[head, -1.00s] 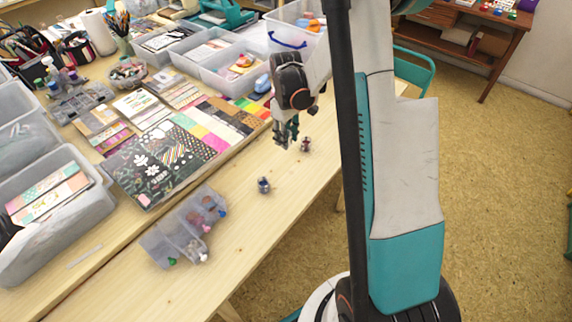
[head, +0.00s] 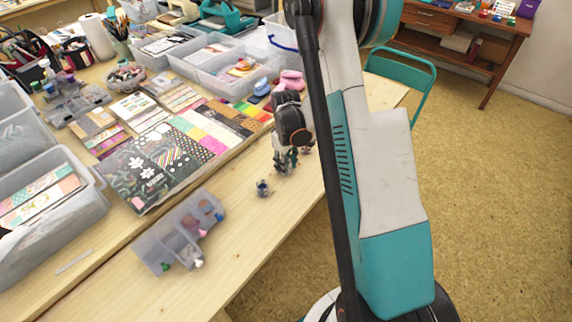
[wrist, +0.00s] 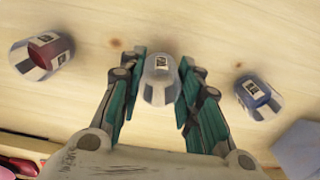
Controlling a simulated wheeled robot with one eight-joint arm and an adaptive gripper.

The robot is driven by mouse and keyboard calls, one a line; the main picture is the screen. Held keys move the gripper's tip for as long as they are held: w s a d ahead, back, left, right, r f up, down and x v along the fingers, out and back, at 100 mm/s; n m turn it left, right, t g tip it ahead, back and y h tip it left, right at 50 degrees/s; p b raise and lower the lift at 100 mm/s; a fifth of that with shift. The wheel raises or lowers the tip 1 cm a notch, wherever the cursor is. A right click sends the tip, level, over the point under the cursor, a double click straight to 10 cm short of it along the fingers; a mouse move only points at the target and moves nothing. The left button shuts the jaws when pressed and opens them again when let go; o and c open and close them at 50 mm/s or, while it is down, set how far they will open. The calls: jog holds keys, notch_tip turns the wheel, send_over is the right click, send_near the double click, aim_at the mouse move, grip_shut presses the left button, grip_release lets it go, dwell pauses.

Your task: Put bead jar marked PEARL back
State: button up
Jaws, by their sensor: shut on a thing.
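My gripper (wrist: 160,85) is shut on a clear jar with pale contents (wrist: 160,65), one teal finger on each side. The jar's small label is too small to read. A jar with red contents (wrist: 42,57) is to the left in the wrist view, and a blue jar (wrist: 259,98) to the right. The blue jar also shows in the head view (head: 263,188), just in front of my gripper (head: 285,164). The held jar is hard to make out there.
A clear divided organizer (head: 152,252) with several coloured jars stands nearer on the bench; its grey edge shows in the wrist view (wrist: 302,147). Patterned paper sheets (head: 150,172) and clear bins (head: 240,85) lie behind. Bare wood (head: 235,245) lies between organizer and bench edge.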

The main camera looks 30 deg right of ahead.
jog(key=shift+f, duration=0.1)
jog(key=o, duration=1)
notch_tip(320, 180, up, 12)
jog(key=p, duration=0.4)
